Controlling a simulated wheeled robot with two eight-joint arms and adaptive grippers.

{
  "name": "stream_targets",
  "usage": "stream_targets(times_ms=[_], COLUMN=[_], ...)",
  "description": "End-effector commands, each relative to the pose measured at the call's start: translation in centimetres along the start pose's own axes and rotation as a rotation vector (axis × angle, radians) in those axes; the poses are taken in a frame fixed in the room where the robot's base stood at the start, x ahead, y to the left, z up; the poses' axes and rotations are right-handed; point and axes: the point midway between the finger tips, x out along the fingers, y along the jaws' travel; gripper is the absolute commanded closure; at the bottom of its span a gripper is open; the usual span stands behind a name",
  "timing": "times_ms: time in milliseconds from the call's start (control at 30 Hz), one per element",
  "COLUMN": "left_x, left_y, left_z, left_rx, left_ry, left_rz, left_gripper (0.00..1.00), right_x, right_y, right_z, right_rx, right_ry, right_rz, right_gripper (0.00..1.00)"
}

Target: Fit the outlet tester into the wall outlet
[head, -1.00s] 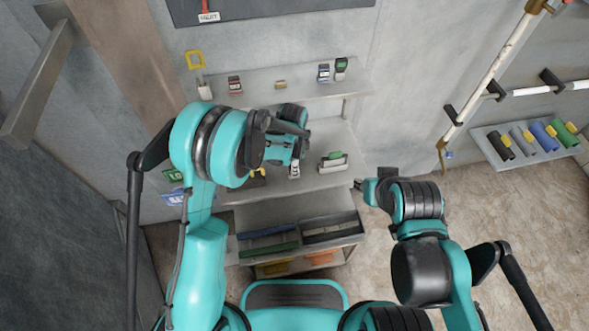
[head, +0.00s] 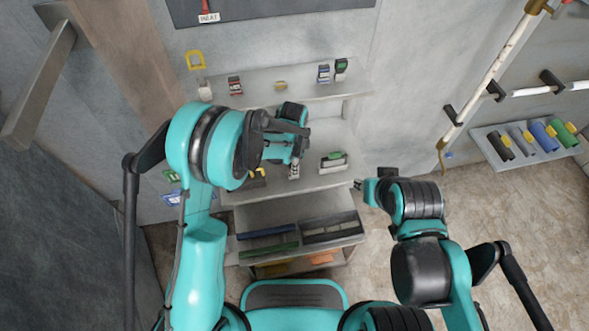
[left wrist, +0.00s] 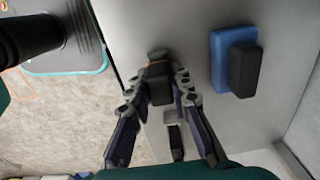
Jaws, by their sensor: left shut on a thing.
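My left gripper (head: 296,150) is over the middle shelf in the head view. In the left wrist view its fingers (left wrist: 160,92) are shut on a small dark block (left wrist: 158,70), probably the outlet tester; I cannot tell for sure. A small pale and dark piece (head: 294,171) shows just below the gripper in the head view. My right gripper (head: 361,185) is beside the shelf's right end, apart from everything; its jaw state is unclear. A yellow frame (head: 195,60) is on the back wall, with a white piece (head: 205,90) below it. I cannot clearly make out the wall outlet.
The upper shelf (head: 300,95) holds several small devices. Trays (head: 330,229) sit lower down. A blue and black block (left wrist: 235,60) shows in the left wrist view. Pipes (head: 490,85) and rolls are at right.

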Motion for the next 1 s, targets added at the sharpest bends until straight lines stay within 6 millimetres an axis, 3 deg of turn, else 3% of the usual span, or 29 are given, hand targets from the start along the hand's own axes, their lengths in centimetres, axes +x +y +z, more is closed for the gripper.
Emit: stream_targets(times_ms=[1000], left_x=[-0.71], left_y=[0.02], left_z=[0.0], left_rx=[0.0], left_ry=[0.0], left_rz=[0.0], left_gripper=[1.0], right_x=[-0.11], right_y=[0.0], right_z=[-0.08], right_rx=[0.0], right_ry=[0.0], right_rz=[0.0], right_gripper=[0.69])
